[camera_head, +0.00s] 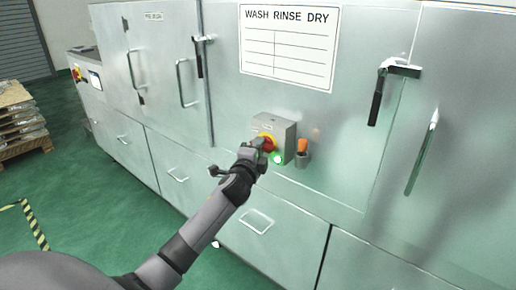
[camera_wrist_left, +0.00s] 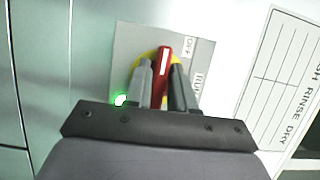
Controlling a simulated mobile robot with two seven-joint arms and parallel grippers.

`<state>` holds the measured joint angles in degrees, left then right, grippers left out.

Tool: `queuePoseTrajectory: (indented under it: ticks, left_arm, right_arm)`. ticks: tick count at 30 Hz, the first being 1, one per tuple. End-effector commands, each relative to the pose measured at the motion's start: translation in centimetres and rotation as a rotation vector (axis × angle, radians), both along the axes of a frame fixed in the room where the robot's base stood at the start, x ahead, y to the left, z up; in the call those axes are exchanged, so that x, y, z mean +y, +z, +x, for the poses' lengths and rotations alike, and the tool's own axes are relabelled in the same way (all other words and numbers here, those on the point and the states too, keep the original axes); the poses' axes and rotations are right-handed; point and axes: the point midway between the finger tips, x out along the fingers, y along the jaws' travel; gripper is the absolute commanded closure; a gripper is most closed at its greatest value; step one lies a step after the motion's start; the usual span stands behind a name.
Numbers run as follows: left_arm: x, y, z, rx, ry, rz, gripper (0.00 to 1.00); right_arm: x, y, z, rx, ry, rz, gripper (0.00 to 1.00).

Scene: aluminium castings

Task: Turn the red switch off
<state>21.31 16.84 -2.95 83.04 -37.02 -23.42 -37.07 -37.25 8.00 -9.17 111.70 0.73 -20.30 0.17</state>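The red switch (camera_head: 267,143) is a rotary handle on a yellow round plate, on a grey control box (camera_head: 287,130) fixed to the metal cabinet front. In the left wrist view the red handle (camera_wrist_left: 163,68) points up in the picture, just left of the OFF label (camera_wrist_left: 188,47). A second label (camera_wrist_left: 197,84), partly hidden, sits lower right. A green light (camera_head: 278,158) glows beside the switch. My left gripper (camera_wrist_left: 161,85) has one finger on each side of the handle, close together and seemingly touching it. My right gripper is not in view.
Black door latches (camera_head: 377,97) and metal handles (camera_head: 181,83) stick out from the cabinet. A WASH RINSE DRY sign (camera_head: 289,45) hangs above. Green floor is free at left, before a pallet (camera_head: 18,125).

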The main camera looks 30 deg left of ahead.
Motion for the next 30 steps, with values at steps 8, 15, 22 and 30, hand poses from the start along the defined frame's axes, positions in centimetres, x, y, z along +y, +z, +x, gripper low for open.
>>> queuePoseTrajectory:
  ticks: [8, 15, 22, 30]
  left_arm:
    - [0.0, 0.0, 0.0, 0.0, 0.0, 0.001, 0.6]
    - [-0.3, 0.0, -0.9, 0.0, -0.001, 0.001, 0.6]
    - [-1.2, -0.1, -3.6, 0.002, -0.001, 0.002, 0.6]
    - [-2.0, 0.0, -6.2, 0.001, 0.0, 0.002, 0.6]
  right_arm:
    - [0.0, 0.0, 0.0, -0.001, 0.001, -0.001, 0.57]
    - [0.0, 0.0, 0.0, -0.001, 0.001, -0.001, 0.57]
    - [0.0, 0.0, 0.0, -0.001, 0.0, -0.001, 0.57]
    - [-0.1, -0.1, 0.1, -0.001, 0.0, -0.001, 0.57]
